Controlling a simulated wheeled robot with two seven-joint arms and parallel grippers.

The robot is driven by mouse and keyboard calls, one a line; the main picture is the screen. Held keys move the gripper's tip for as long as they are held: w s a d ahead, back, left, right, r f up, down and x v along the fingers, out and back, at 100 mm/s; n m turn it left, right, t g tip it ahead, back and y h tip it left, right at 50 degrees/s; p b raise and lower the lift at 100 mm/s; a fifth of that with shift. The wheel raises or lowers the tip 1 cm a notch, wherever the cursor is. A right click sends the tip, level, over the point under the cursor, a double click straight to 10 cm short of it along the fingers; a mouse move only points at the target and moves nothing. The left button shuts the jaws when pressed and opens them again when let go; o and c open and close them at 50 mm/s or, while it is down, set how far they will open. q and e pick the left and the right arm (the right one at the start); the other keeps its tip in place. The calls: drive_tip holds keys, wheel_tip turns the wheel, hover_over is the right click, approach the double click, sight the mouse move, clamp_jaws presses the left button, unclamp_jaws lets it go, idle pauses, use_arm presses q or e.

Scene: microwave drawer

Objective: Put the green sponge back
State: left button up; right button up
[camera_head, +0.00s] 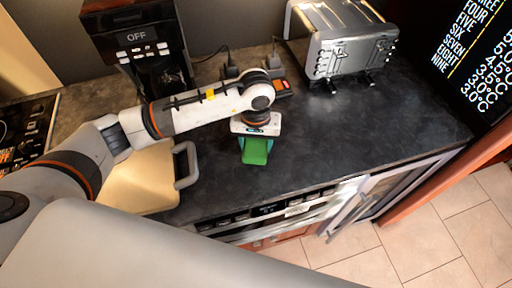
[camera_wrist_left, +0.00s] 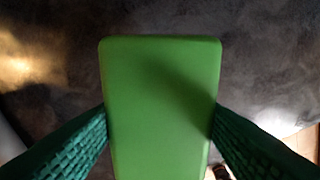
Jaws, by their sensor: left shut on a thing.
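The green sponge (camera_head: 256,151) is in my left gripper (camera_head: 257,140), over the dark countertop in the middle of the head view. In the left wrist view the sponge (camera_wrist_left: 162,100) is a flat green block with rounded corners. The two green textured fingers of my left gripper (camera_wrist_left: 160,130) press on its left and right sides. I cannot tell exactly how high the sponge is above the counter. My right gripper is in neither view.
A silver toaster (camera_head: 343,48) stands at the back right, and a black coffee maker (camera_head: 138,40) at the back left. A cutting board (camera_head: 146,180) lies left of the gripper. An appliance door (camera_head: 345,205) stands open below the counter's front edge. The dark counter (camera_head: 330,130) right of the gripper is clear.

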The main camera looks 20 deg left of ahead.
sight(256, 151)
use_arm(q)
drive_tip(key=shift+f, duration=0.4)
wheel_tip(256, 151, down, 2)
drive_tip(key=shift+f+p, duration=0.1)
drive_tip(key=shift+p, duration=0.5)
drive_tip(key=shift+f, duration=0.3)
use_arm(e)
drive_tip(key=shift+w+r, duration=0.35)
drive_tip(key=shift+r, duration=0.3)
use_arm(q)
drive_tip(key=shift+f, duration=0.15)
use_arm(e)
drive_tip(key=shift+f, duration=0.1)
use_arm(q)
drive_tip(key=shift+f+b, duration=0.1)
drive_tip(key=shift+b, duration=0.2)
drive_tip(key=o, duration=1.4)
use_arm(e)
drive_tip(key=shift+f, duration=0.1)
